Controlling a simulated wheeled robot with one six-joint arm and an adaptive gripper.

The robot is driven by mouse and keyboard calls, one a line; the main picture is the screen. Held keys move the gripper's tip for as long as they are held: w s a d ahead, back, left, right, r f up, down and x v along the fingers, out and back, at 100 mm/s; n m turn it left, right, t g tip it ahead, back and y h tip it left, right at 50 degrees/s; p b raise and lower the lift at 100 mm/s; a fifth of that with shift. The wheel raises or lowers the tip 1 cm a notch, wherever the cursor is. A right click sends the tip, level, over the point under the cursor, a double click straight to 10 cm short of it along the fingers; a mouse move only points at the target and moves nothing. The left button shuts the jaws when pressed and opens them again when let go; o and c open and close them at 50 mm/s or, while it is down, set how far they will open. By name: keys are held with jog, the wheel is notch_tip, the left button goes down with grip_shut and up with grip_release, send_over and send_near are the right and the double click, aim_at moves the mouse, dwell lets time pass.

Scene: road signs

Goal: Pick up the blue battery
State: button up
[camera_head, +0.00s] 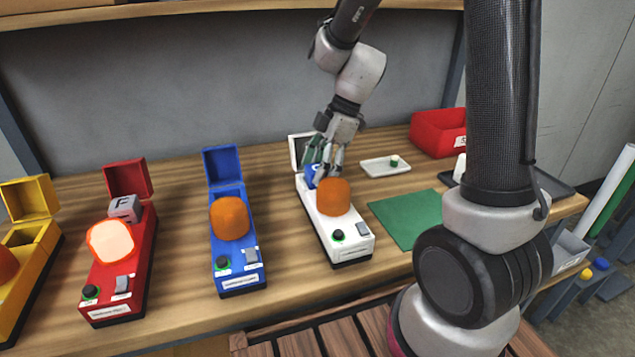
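A blue battery (311,174) shows in part at the open rear compartment of the white sign light (335,237), behind its orange lamp. My gripper (324,170) points down at this compartment, with its fingers right at the battery. The fingers and the lamp hide part of the battery. I cannot tell whether the fingers touch it or are closed on it. The white lid (297,150) stands open behind the gripper.
To the left stand blue (238,260), red (118,300) and yellow (30,262) sign lights with raised lids. The red one's lamp glows, and a grey battery (124,208) shows in it. A white tray (376,169), green mat (408,221) and red bin (436,137) lie right.

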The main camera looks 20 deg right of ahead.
jog(key=c, duration=1.2)
notch_tip(320, 180, up, 10)
